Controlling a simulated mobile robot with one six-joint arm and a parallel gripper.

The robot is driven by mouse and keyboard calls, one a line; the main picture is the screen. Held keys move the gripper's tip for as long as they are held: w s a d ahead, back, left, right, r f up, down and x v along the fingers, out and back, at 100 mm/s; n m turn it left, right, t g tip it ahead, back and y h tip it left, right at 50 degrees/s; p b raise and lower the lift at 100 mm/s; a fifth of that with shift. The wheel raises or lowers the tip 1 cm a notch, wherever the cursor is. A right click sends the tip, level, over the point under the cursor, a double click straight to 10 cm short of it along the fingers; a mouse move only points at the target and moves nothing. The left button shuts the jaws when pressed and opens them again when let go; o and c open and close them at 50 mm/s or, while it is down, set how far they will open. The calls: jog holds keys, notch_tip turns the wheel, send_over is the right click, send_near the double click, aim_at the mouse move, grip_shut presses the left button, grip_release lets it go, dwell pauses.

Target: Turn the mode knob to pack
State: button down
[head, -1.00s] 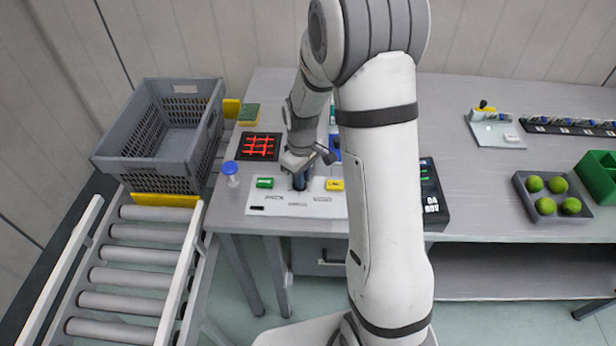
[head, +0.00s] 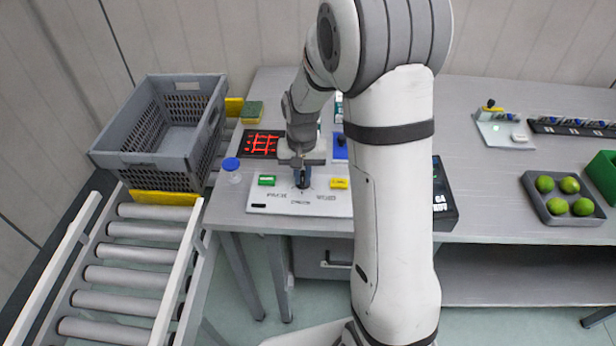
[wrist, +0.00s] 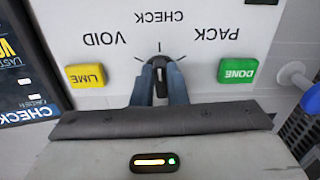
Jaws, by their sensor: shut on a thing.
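The mode knob (wrist: 160,72) is small and dark with a pale pointer line. In the wrist view it stands between my two blue-grey fingers, and its pointer appears to face the middle mark, toward CHECK. My gripper (head: 302,182) is shut on the knob, which it hides in the head view. The white panel (head: 272,205) carries the upside-down labels VOID (wrist: 105,39), CHECK (wrist: 158,17) and PACK (wrist: 218,34) in the wrist view. A green DONE button (wrist: 238,70) and a yellow LIME button (wrist: 87,75) flank the knob.
A grey crate (head: 140,165) sits at the conveyor's far end. Limes fill a tray (head: 533,203) farther right.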

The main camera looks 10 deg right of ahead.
aim_at(301, 177)
jog(key=m, duration=0.2)
jog(key=m+b, duration=0.1)
jog(key=m, duration=0.3)
jog(key=shift+w+a+r, duration=0.1)
jog(key=shift+w, duration=0.25)
jog(key=m+b, duration=0.1)
jog(key=m, duration=0.4)
jog(key=shift+m, duration=0.8)
jog(key=c, duration=1.5)
grip_release()
jog(key=shift+s, duration=0.1)
jog(key=shift+c, duration=0.2)
jog(key=shift+o, duration=0.5)
notch_tip(301, 177, up, 8)
jog(key=shift+f, duration=0.2)
